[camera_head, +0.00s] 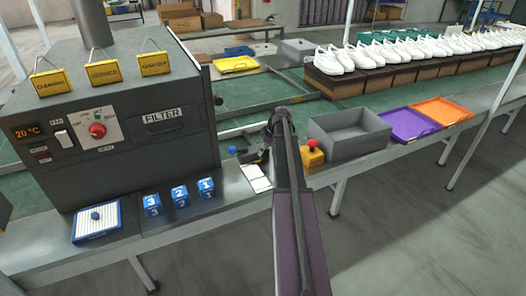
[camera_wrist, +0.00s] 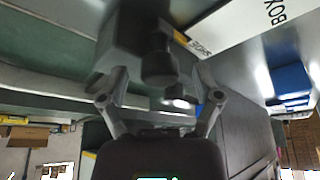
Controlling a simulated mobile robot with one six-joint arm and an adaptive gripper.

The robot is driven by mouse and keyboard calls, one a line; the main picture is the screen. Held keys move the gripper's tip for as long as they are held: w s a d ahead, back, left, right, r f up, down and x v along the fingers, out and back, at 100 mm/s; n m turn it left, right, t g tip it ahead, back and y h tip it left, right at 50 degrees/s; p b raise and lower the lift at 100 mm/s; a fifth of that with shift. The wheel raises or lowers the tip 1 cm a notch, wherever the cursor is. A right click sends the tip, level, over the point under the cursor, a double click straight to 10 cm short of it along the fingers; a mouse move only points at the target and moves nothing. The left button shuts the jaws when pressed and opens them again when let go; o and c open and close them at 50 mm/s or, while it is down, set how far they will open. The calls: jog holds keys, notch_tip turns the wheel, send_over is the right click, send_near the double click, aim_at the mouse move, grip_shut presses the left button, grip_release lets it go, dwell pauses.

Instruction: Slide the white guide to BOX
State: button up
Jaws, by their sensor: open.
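A white plate (camera_head: 257,178) lies on the bench just below my gripper in the head view. In the wrist view, the white plate (camera_wrist: 245,28) carries the word BOX, upside down. A small label strip (camera_wrist: 197,46), too blurred to read surely, sits at its near end. My gripper (camera_wrist: 156,88) is open, its fingers on either side of a dark knob-like part (camera_wrist: 158,62). I cannot tell whether they touch it, or whether this part belongs to the white guide. In the head view my arm partly hides my gripper (camera_head: 254,156) and this spot.
A yellow box with a red button (camera_head: 313,154) and a grey bin (camera_head: 352,137) stand right of my arm. Blue numbered blocks (camera_head: 180,197) and a blue-rimmed tray (camera_head: 97,220) are left. A large filter machine (camera_head: 130,165) stands behind them. White shoes (camera_head: 400,50) line the back.

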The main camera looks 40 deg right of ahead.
grip_shut()
jog(key=s, duration=0.3)
jog(key=s+a, duration=0.1)
jog(key=s, duration=0.2)
jog(key=s+a, duration=0.1)
jog(key=s, duration=0.2)
jog(key=shift+a, duration=0.1)
jog(key=shift+w, duration=0.1)
grip_release()
jog(key=shift+w, duration=0.1)
dwell(0.4)
